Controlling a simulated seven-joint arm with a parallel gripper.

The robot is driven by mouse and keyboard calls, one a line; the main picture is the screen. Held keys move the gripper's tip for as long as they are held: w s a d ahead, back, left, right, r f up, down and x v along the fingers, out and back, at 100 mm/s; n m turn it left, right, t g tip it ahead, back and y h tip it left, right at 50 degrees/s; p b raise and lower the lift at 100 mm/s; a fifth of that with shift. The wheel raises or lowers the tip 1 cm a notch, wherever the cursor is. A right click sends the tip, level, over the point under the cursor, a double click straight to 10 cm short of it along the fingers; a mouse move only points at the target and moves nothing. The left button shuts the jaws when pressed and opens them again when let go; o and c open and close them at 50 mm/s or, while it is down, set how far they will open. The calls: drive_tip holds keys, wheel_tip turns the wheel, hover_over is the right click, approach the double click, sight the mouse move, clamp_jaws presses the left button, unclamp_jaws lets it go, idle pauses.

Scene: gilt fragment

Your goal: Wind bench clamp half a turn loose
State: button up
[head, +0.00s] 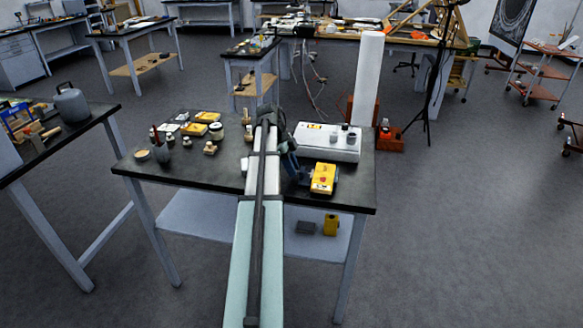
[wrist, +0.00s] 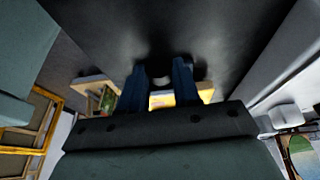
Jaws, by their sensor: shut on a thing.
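My gripper (wrist: 160,86) has blue fingers, which also show in the head view (head: 290,166) low over the black-topped bench (head: 225,188), left of the yellow box with a red button (head: 323,179). In the wrist view the fingers stand a little apart, shut on a small dark rounded part (wrist: 161,75) between their tips. This part may belong to the bench clamp, but its shape is too dark to tell. My arm and gripper hide much of that spot in the head view. A yellow block (wrist: 175,100) shows between the fingers in the wrist view.
A white box with knobs (head: 327,142) stands behind the yellow box. Small pots, a brush holder and yellow trays (head: 194,129) cover the bench's back left. The bench's front left is clear. A white column (head: 368,80) rises behind its right end.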

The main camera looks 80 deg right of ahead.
drive_tip(key=shift+d+y, duration=0.2)
drive_tip(key=shift+y, duration=0.4)
drive_tip(key=o, duration=1.1)
drive_tip(key=shift+c, duration=0.2)
drive_tip(key=shift+w+r, duration=0.2)
drive_tip(key=shift+r, duration=0.25)
drive_tip(key=shift+v, duration=1.25)
drive_tip(key=w+d, duration=0.1)
drive_tip(key=w, duration=0.2)
drive_tip(key=w+d, duration=0.2)
drive_tip(key=w, duration=0.2)
drive_tip(key=w+d, duration=0.2)
drive_tip(key=w, duration=0.1)
drive_tip(key=shift+w+f, duration=0.25)
drive_tip(key=shift+w, duration=0.15)
